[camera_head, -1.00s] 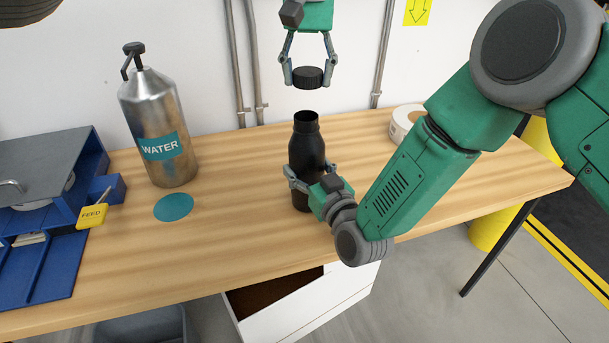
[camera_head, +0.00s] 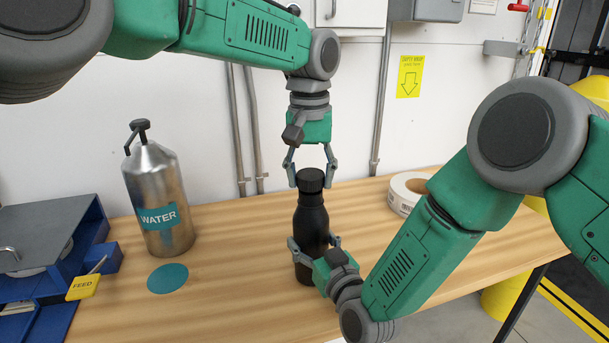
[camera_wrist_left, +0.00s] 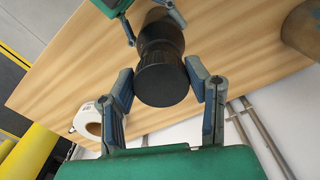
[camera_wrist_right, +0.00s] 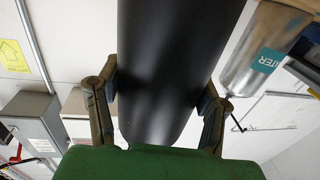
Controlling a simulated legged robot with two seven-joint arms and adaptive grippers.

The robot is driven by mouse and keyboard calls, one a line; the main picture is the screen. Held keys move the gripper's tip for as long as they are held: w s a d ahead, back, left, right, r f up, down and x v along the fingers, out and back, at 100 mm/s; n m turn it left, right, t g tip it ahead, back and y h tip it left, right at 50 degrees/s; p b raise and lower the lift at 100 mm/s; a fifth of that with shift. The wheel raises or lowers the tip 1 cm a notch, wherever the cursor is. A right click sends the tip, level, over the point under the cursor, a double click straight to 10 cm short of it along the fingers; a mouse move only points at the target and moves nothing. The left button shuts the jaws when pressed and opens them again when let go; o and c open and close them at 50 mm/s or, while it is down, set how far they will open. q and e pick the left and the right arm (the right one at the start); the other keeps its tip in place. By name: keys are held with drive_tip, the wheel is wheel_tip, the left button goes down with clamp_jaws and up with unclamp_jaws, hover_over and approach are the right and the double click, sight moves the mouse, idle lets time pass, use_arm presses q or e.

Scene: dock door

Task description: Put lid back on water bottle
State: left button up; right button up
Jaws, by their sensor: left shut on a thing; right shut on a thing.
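The black water bottle (camera_head: 311,222) stands upright on the wooden table (camera_head: 235,290). My right gripper (camera_head: 315,250) is shut on its lower body; the bottle also fills the middle of the right wrist view (camera_wrist_right: 168,65). The black lid (camera_head: 310,180) sits at the top of the bottle, in line with it, with no clear gap in the head view. My left gripper (camera_head: 311,178) points down from above and is shut on the lid, which shows between its fingers in the left wrist view (camera_wrist_left: 161,85). Whether the lid is seated on the neck I cannot tell.
A steel bottle labelled WATER (camera_head: 160,205) stands at left, behind a teal disc (camera_head: 167,278). A blue tray (camera_head: 90,235) with a yellow FEED tag (camera_head: 83,287) is at far left. A tape roll (camera_head: 405,192) lies right of the bottle. The wall is close behind.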

use_arm(q)
drive_tip(key=shift+f, duration=0.4)
drive_tip(key=shift+w+a+f, duration=0.1)
drive_tip(key=shift+a+f, duration=0.2)
drive_tip(key=shift+a, duration=0.05)
drive_tip(key=shift+a+f, duration=0.2)
drive_tip(key=shift+a, duration=0.35)
drive_tip(key=shift+c, duration=0.6)
drive_tip(key=shift+d+f, duration=0.15)
drive_tip(key=shift+d, duration=0.4)
drive_tip(key=shift+a+f, duration=0.15)
drive_tip(key=shift+f, duration=0.05)
drive_tip(key=shift+f+y, duration=0.4)
drive_tip(key=shift+y, duration=0.1)
